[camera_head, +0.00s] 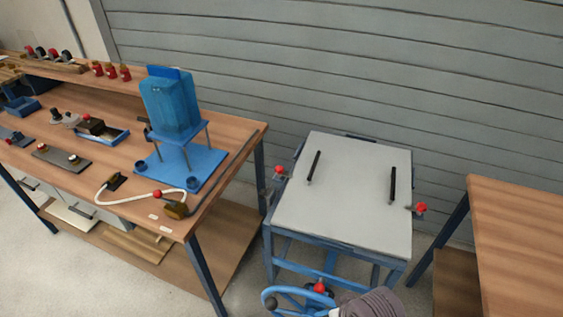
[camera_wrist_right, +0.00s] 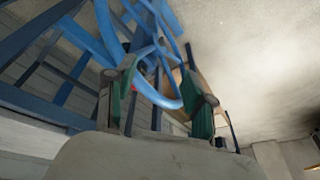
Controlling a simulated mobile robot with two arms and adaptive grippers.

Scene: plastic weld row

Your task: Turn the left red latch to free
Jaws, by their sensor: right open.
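The left red latch (camera_head: 280,170) is at the left edge of a grey lid plate (camera_head: 345,205) on a blue frame. Its red knob stands beside the plate; the picture is too small to tell how the latch is turned. A second red latch (camera_head: 421,208) is at the plate's right edge. My right gripper (camera_wrist_right: 160,88) shows in the right wrist view with its green-lined fingers apart. A blue handwheel (camera_wrist_right: 168,102) shows between or behind the fingers; I cannot tell whether they touch it. My left gripper is not in view.
The plate carries two black handles (camera_head: 393,184). The handwheel (camera_head: 268,299) and a red knob (camera_head: 319,287) are low in front of the frame. A wooden bench (camera_head: 225,133) with a blue tank (camera_head: 172,102) stands left; another table (camera_head: 520,240) stands right. Grey slatted wall is behind.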

